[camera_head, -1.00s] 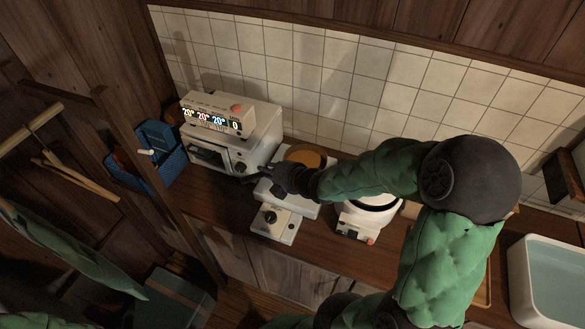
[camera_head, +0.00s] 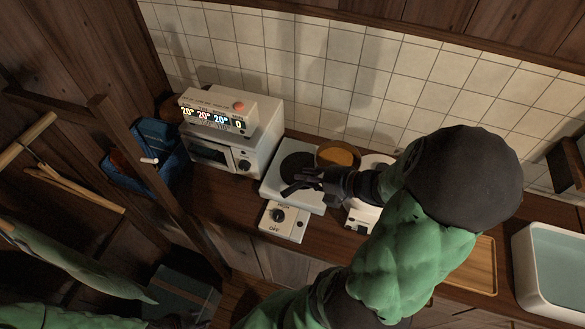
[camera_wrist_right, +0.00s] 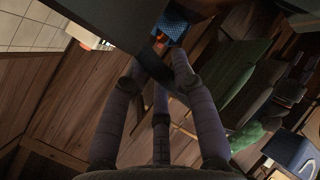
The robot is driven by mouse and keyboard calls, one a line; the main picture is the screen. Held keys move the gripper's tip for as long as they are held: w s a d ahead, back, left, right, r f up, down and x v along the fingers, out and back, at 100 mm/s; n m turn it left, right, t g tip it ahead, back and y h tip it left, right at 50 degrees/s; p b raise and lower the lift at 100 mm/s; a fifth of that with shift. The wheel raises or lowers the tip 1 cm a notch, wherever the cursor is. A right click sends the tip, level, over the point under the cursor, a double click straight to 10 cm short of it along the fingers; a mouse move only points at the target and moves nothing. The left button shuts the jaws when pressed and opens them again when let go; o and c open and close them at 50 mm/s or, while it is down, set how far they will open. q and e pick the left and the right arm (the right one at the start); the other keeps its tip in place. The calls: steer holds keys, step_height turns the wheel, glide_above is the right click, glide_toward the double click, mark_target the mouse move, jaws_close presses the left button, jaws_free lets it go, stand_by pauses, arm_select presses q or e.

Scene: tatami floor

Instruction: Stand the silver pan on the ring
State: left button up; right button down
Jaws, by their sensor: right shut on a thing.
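A round pan (camera_head: 338,154) with a warm brown-orange face shows at the back right of a white cooker (camera_head: 283,219). Its silver side is hardly visible. The cooker's dark round ring (camera_head: 297,165) is bare in its middle. My right gripper (camera_head: 297,184) is over the cooker's front right part, shut on the pan's dark handle. In the right wrist view, a dark bar (camera_wrist_right: 154,66) lies between the gripper's fingers (camera_wrist_right: 157,72). I cannot tell how high the pan is held. My left gripper is not clearly seen.
A toaster oven (camera_head: 241,152) with a display box on top stands left of the cooker. A blue crate (camera_head: 150,165) is further left. Right of the cooker, a white round appliance (camera_head: 362,216) is partly behind my arm. A wooden tray (camera_head: 482,266) and white basin (camera_head: 530,285) lie further right.

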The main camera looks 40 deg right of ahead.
steer(key=w+f+b, duration=0.3)
steer(key=w+f, duration=0.3)
steer(key=w, duration=0.1)
steer(key=w+f+b, duration=0.3)
steer(key=w+f, duration=0.3)
steer(key=f, duration=0.1)
steer(key=shift+w+a+b, duration=0.1)
steer(key=shift+w+b, duration=0.2)
steer(key=shift+w, duration=0.05)
steer(key=shift+r, duration=0.1)
steer(key=c, duration=1)
jaws_free()
